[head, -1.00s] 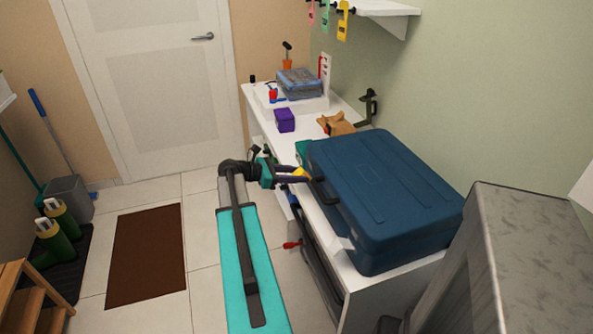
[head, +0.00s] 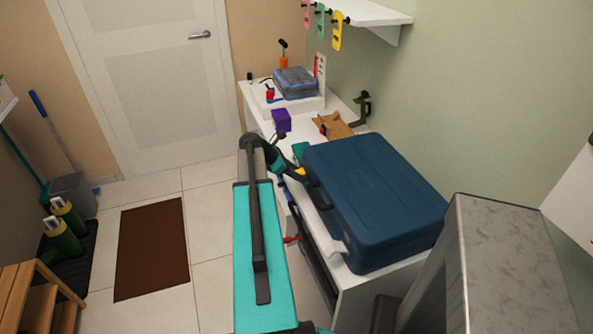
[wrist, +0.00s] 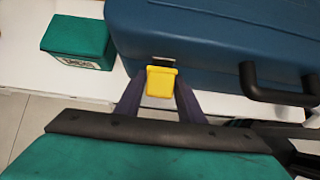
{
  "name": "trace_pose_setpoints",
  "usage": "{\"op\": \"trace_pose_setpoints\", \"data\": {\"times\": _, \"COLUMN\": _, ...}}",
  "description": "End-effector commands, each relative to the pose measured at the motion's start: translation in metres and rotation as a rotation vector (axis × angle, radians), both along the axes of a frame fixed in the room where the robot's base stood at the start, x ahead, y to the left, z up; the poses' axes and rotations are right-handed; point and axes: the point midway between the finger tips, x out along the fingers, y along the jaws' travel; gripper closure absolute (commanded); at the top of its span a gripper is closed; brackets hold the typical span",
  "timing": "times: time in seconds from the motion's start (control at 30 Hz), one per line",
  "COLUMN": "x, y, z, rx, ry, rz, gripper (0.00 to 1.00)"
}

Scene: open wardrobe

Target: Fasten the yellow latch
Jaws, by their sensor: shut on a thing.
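The yellow latch (wrist: 161,81) is on the front face of the blue case (wrist: 215,35), left of its dark handle (wrist: 275,85) in the wrist view. The latch hangs below a small metal catch on the case. My gripper (wrist: 160,97) has its two dark fingers on either side of the latch, shut on it. In the head view my gripper (head: 298,175) is at the front left edge of the closed blue case (head: 375,200). There, the latch shows only as a small yellow spot, partly hidden by my gripper.
A teal box (wrist: 78,42) stands left of the case on the white worktop (wrist: 25,55). Farther back are a purple box (head: 281,120), a wooden item (head: 335,126) and a clear blue-lidded container (head: 295,82).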

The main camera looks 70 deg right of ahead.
Motion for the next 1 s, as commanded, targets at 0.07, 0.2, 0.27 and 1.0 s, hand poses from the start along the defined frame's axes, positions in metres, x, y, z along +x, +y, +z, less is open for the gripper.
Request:
{"op": "trace_pose_setpoints", "data": {"times": 0.07, "x": -0.0034, "y": -0.0004, "z": 0.005, "rx": 0.025, "ry": -0.025, "rz": -0.006, "gripper": 0.87}}
{"op": "trace_pose_setpoints", "data": {"times": 0.2, "x": -0.0046, "y": -0.0016, "z": 0.0052, "rx": 0.057, "ry": -0.064, "rz": -0.005, "gripper": 0.87}}
{"op": "trace_pose_setpoints", "data": {"times": 0.27, "x": -0.0053, "y": -0.0019, "z": 0.005, "rx": 0.068, "ry": -0.077, "rz": -0.005, "gripper": 0.87}}
{"op": "trace_pose_setpoints", "data": {"times": 1.0, "x": -0.007, "y": -0.0033, "z": 0.0036, "rx": 0.092, "ry": -0.107, "rz": -0.003, "gripper": 0.51}}
